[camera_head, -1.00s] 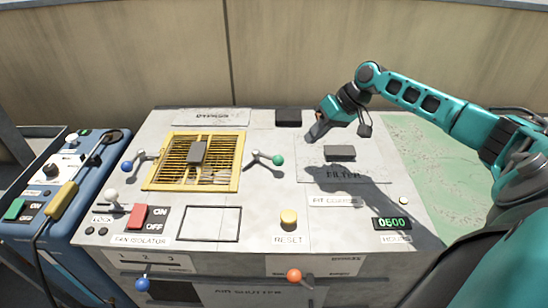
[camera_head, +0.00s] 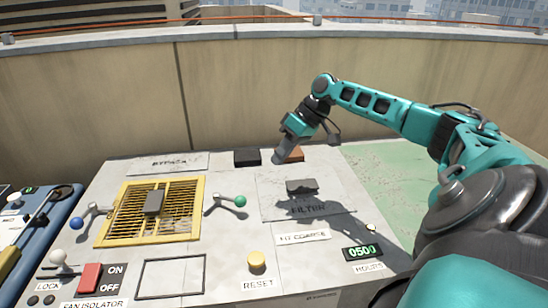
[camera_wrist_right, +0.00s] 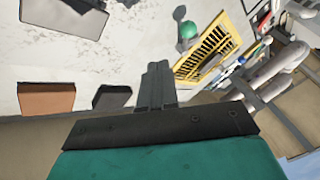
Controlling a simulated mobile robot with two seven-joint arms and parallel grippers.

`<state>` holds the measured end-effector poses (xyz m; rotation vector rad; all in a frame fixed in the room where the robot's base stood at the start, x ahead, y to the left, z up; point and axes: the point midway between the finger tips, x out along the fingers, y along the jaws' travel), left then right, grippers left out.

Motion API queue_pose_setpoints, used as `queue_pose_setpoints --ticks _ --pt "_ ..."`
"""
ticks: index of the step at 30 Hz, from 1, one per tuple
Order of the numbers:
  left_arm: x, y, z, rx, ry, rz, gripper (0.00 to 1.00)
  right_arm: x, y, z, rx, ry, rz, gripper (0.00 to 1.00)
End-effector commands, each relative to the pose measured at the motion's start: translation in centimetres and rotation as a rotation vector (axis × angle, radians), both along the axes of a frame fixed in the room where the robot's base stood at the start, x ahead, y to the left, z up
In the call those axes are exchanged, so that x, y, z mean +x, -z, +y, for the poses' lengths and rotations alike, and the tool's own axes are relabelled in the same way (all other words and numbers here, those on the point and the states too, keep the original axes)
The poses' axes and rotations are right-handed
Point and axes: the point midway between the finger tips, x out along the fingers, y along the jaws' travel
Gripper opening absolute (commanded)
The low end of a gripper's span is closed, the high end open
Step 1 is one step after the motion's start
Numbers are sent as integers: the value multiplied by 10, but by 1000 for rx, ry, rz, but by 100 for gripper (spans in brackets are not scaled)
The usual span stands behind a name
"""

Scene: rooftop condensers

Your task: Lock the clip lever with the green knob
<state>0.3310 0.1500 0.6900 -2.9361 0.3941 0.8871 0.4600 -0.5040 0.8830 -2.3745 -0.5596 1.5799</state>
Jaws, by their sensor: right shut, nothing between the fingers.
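The clip lever's green knob (camera_head: 240,201) is on a short metal arm at the right side of the yellow grille (camera_head: 150,212). The lever arm points right, away from the grille. In the right wrist view the green knob (camera_wrist_right: 188,30) shows beyond my fingertips, near the grille (camera_wrist_right: 210,45). My right gripper (camera_head: 280,157) is above the back of the panel, right of and behind the green knob, clear of it. Its fingers (camera_wrist_right: 155,72) are together and empty. A second lever with a blue knob (camera_head: 77,223) is at the grille's left side. My left gripper is not in view.
A black block (camera_head: 247,157) and a brown block (camera_head: 294,155) lie at the panel's back edge. A dark handle (camera_head: 302,186) stands on the filter plate.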

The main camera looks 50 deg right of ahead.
Motion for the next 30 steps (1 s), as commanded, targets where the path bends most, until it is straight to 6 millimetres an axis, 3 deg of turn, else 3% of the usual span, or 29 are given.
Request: queue_pose_setpoints --ticks 11,19,30 --pt "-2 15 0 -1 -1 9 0 28 68 36 3 -1 0 0" --pt "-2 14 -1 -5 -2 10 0 26 72 68 -1 0 0 0" --pt "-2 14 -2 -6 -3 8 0 26 73 73 1 2 1 0"
